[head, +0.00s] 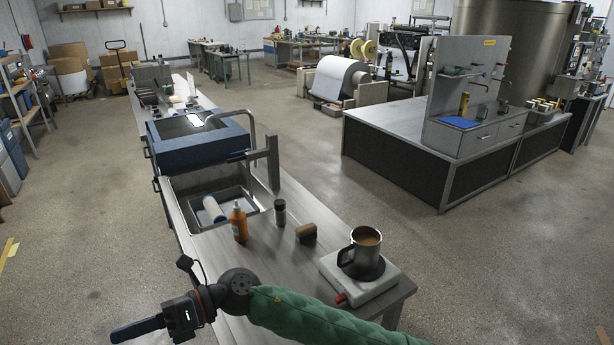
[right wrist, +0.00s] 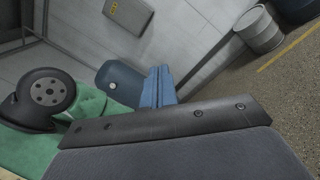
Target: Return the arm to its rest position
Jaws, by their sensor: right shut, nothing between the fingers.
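My right arm, in a green padded sleeve, comes in from the bottom right of the head view and reaches left across the near end of the steel bench (head: 285,262). My right gripper (head: 122,335) points left, at the lower left of the head view, beside the bench and in front of the bare floor. Its fingers are together and nothing is between them. In the right wrist view the closed blue fingers (right wrist: 160,85) show near the middle. My left gripper is out of view.
Floor left of the bench is clear.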

